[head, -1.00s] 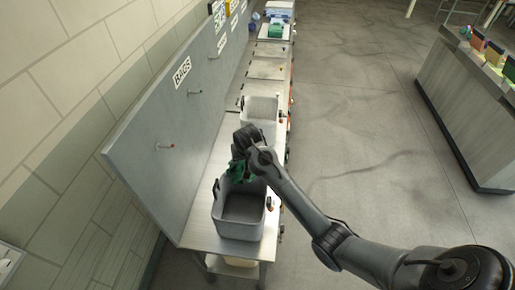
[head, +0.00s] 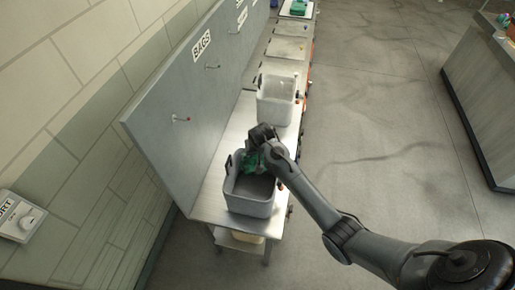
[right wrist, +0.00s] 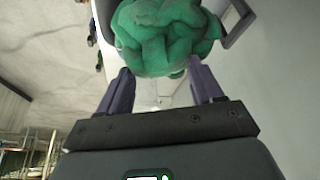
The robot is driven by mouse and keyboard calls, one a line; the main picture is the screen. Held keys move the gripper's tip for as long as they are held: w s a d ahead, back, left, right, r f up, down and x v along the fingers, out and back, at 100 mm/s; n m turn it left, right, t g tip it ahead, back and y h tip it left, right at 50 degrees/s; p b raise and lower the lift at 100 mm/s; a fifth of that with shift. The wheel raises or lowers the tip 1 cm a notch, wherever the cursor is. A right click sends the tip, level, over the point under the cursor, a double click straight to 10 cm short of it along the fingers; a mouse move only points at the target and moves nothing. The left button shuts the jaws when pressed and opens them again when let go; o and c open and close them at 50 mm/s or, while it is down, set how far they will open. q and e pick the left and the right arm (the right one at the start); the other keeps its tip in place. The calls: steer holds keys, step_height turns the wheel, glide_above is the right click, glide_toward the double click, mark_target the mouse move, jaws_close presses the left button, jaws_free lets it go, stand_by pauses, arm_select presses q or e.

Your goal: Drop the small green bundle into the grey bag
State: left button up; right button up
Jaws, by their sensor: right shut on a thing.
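The small green bundle (head: 252,162) is held by my right gripper (head: 256,150). In the right wrist view the crumpled bundle (right wrist: 163,36) sits between the two fingers of the gripper (right wrist: 158,85). The nearer grey bag (head: 250,207) stands open-topped on the metal table, with a dark handle at its left rim. The bundle hangs over the far part of this bag's opening; I cannot tell exactly how high above the rim. My left gripper is not in view.
A second, lighter grey bag (head: 276,108) stands farther back on the table (head: 212,203). An upright grey panel (head: 178,120) with hooks and a BAGS sign (head: 201,44) runs along the left. A counter (head: 478,100) stands at the far right. The floor between is clear.

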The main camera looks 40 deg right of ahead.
steer(key=o, duration=1.6)
steer(key=shift+c, duration=0.2)
steer(key=shift+o, duration=0.5)
steer(key=b+v, duration=0.2)
steer(key=v, duration=0.8)
steer(key=shift+r, duration=0.4)
steer(key=shift+s+a+f, duration=0.1)
steer(key=shift+f, duration=0.05)
